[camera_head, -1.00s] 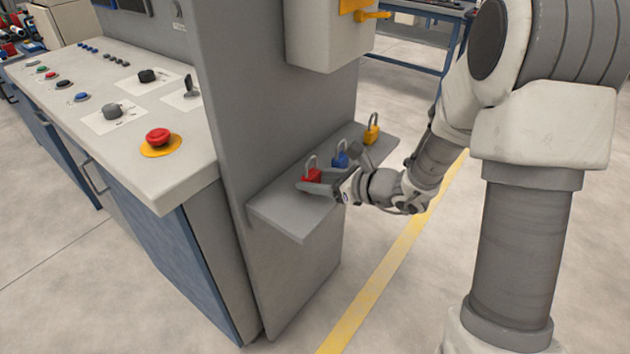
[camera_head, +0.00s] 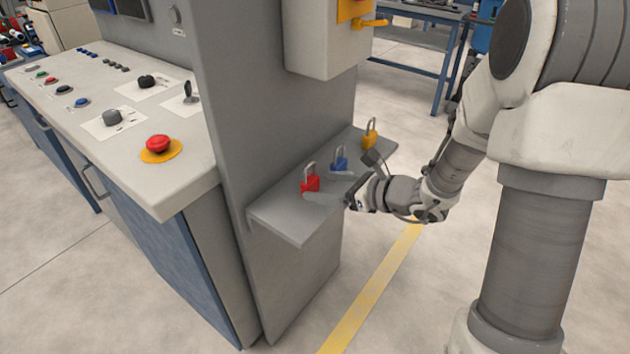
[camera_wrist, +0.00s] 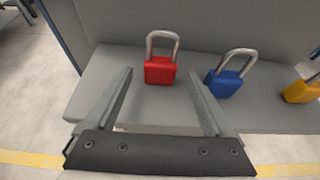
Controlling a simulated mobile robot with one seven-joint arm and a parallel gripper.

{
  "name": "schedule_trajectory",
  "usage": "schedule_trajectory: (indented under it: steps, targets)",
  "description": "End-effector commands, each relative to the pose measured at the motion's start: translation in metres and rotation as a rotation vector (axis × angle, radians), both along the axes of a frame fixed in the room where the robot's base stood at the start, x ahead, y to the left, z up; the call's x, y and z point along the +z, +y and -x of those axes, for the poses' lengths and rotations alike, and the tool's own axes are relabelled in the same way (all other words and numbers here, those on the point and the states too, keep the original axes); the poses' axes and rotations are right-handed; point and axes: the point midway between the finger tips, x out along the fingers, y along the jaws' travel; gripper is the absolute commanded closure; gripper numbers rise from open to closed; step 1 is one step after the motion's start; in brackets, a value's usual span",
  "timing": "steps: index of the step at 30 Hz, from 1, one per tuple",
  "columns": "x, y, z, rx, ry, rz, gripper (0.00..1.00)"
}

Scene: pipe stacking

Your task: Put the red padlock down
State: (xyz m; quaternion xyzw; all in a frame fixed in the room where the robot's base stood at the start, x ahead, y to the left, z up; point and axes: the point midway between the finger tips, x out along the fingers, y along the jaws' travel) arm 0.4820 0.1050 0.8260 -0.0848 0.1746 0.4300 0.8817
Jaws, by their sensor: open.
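The red padlock (camera_head: 310,184) stands upright on the grey shelf (camera_head: 298,228) of the panel, its shackle up. In the wrist view the red padlock (camera_wrist: 159,70) sits ahead of my gripper's fingers, between their lines, with clear shelf around it. My gripper (camera_head: 333,187) is open and empty, at the shelf's outer edge in the head view. The fingers of my gripper (camera_wrist: 162,88) stand wide apart in the wrist view and do not touch the padlock.
A blue padlock (camera_head: 339,159) stands right of the red one, close to the right finger's line in the wrist view. A yellow padlock (camera_head: 369,134) stands farther along. The tall grey panel (camera_head: 235,110) rises behind the shelf. The shelf's near end is clear.

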Motion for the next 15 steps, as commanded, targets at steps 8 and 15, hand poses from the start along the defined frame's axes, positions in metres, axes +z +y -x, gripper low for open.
schedule_trajectory:
  steps: [8,15]
  targets:
    - [0.025,-0.044,0.033,-0.005,0.001,0.001,0.13]
    - [0.034,-0.058,0.048,0.011,-0.007,0.009,0.13]
